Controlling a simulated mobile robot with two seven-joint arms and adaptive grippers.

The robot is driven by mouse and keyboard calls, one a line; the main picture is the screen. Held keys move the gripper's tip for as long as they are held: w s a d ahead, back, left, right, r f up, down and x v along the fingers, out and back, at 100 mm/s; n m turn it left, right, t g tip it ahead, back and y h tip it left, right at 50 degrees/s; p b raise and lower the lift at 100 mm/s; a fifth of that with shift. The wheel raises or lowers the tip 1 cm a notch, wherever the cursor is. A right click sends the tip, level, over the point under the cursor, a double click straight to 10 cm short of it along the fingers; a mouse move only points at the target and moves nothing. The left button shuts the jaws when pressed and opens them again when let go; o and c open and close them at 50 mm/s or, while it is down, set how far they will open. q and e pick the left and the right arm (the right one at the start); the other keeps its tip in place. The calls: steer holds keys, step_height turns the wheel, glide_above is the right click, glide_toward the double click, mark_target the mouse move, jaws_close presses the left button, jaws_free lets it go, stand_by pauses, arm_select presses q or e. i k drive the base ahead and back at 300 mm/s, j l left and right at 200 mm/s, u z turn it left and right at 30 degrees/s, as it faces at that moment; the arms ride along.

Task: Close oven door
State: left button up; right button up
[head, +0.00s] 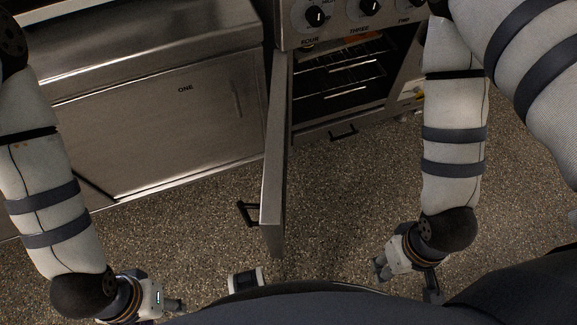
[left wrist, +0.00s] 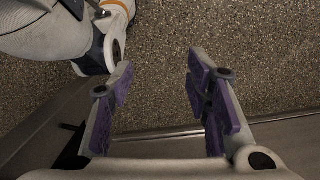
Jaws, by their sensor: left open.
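The oven door (head: 277,150) stands wide open, swung out from the oven (head: 340,80) toward me and seen nearly edge-on. Its dark handle (head: 248,212) sticks out on the left, outer face near the free end. The oven cavity shows wire racks. My left gripper (head: 175,304) is at the bottom edge, left of the door and apart from it, partly cut off. In the left wrist view it is open and empty (left wrist: 160,68) above the floor. My right gripper (head: 405,281) is right of the door, low over the floor, with its fingers apart and nothing visible between them.
A metal cabinet marked ONE (head: 160,130) stands left of the oven. Knobs (head: 316,15) line the panel above the oven, and a drawer handle (head: 343,132) sits below the cavity. The speckled floor (head: 335,210) right of the door is clear.

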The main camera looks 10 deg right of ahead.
mark_target(270, 222)
steer(key=j+z, duration=0.4)
steer(key=k+j+z, duration=0.1)
steer(key=j+z, duration=0.3)
steer(key=k+j+z, duration=0.15)
steer(key=j+z, duration=0.2)
steer(key=k+j+u, duration=0.25)
